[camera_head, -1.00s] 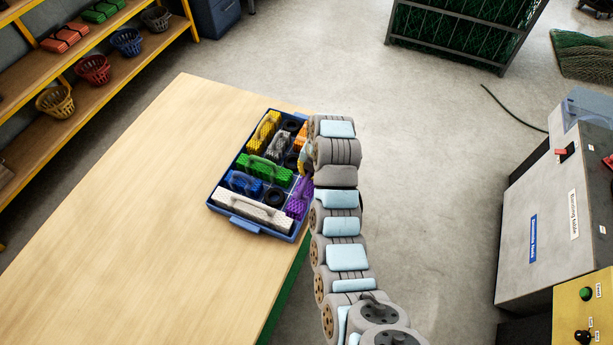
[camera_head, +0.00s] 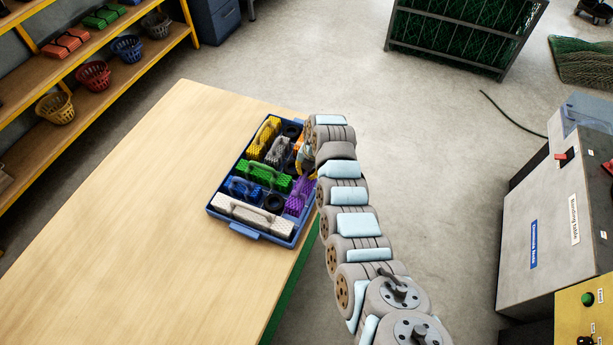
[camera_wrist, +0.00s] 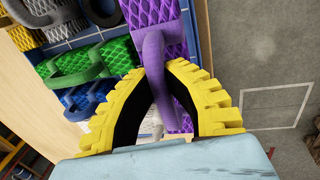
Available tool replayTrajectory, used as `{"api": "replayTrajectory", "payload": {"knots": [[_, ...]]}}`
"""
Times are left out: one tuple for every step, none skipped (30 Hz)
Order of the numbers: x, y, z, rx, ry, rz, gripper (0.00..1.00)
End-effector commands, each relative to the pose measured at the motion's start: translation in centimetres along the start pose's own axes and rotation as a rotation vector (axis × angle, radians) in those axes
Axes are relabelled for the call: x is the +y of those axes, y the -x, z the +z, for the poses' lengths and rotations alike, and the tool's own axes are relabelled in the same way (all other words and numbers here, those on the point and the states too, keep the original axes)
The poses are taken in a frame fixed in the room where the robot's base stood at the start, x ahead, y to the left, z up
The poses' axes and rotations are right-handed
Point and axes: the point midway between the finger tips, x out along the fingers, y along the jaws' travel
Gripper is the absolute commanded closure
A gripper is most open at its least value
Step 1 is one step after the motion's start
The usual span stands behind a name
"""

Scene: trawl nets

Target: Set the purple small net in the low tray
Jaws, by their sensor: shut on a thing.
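The purple small net (camera_head: 297,200) is at the right side of the low blue tray (camera_head: 244,231), near the tray's front right corner. Its looped handle shows close up in the wrist view (camera_wrist: 179,98). My gripper (camera_wrist: 158,76), with ribbed yellow fingers, is shut on this handle. The net's body extends beyond the fingers, at the top of the wrist view and below the handle. I cannot tell whether the net rests on the tray floor or is slightly raised. In the head view my arm partly hides the tray's right edge.
The tray also holds a yellow net (camera_head: 264,137), a green net (camera_head: 263,175), a blue net (camera_head: 243,190), a white net (camera_head: 251,214) and black rings (camera_head: 273,202). The wooden table (camera_head: 150,220) is clear to the left. Shelves with baskets stand at the upper left.

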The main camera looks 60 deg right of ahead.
Motion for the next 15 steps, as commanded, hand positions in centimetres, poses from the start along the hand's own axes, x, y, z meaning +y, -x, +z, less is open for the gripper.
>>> {"api": "replayTrajectory", "payload": {"knots": [[0.1, -0.2, 0.1, 0.001, 0.003, -0.001, 1.0], [0.2, -0.4, 0.2, 0.002, 0.003, -0.001, 1.0], [0.2, -0.6, 0.3, 0.002, 0.004, 0.0, 1.0], [0.3, -0.7, 0.4, 0.001, 0.004, 0.0, 1.0], [0.3, -0.7, 0.5, 0.0, 0.005, 0.0, 1.0], [0.4, -0.8, 0.6, 0.0, 0.005, 0.0, 1.0], [0.4, -0.9, 0.7, 0.001, 0.005, -0.001, 1.0], [0.4, -1.0, 0.7, 0.001, 0.005, -0.001, 1.0], [0.4, -1.1, 0.8, 0.001, 0.005, -0.001, 1.0], [0.5, -1.2, 0.8, 0.0, 0.005, 0.0, 1.0], [0.5, -1.2, 0.9, -0.001, 0.004, 0.001, 1.0], [0.5, -1.3, 0.9, -0.001, 0.004, 0.002, 1.0], [0.5, -1.3, 0.9, -0.002, 0.004, 0.002, 1.0], [0.5, -1.3, 0.9, -0.002, 0.004, 0.002, 1.0], [0.5, -1.3, 0.9, -0.001, 0.004, 0.002, 1.0]]}}
